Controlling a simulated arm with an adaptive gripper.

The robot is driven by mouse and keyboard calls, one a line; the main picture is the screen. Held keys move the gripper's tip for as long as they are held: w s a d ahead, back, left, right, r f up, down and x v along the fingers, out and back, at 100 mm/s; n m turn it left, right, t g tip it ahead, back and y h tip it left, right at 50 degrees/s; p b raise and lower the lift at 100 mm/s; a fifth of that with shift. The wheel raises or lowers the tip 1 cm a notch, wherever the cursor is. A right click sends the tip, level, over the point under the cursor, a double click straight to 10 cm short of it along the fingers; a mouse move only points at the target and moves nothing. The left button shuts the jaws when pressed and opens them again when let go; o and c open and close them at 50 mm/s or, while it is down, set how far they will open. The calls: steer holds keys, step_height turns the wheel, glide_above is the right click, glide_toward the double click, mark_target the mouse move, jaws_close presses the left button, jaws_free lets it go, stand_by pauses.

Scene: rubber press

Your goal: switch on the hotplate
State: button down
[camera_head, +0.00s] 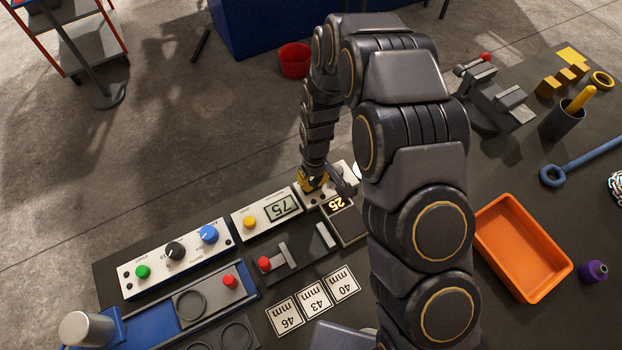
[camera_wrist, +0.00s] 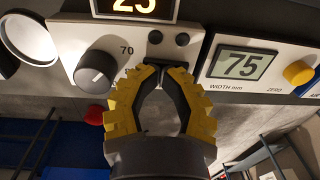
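The hotplate's white control panel (camera_wrist: 208,24) fills the upper wrist view, with a lit display reading 25 (camera_wrist: 147,8). My yellow-and-black gripper (camera_wrist: 164,70) points at the panel just below the buttons. Its fingertips are close together; whether they touch is unclear, and nothing shows held. In the head view my gripper (camera_head: 313,186) is over the panel and hides part of it. The hotplate's display (camera_head: 338,203) shows there too.
A width gauge (camera_head: 265,222) reading 75 with a yellow button stands directly beside the hotplate. A panel with green, black and blue controls (camera_head: 176,259) lies further left. A grey vise (camera_head: 492,98) and an orange tray (camera_head: 521,248) are on the right.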

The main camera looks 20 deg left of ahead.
step_height(320, 180, up, 14)
steer(key=shift+w+a+f, duration=0.15)
stand_by(0.3)
steer(key=shift+w+d+r+g+y, duration=0.35)
steer(key=shift+w+d+g+y, duration=0.05)
steer(key=shift+y, duration=0.1)
steer(key=f, duration=0.4)
steer(key=s+a+f, duration=0.1)
steer(key=f, duration=0.9)
steer(key=shift+s+a, duration=0.25)
steer(key=shift+a, duration=0.05)
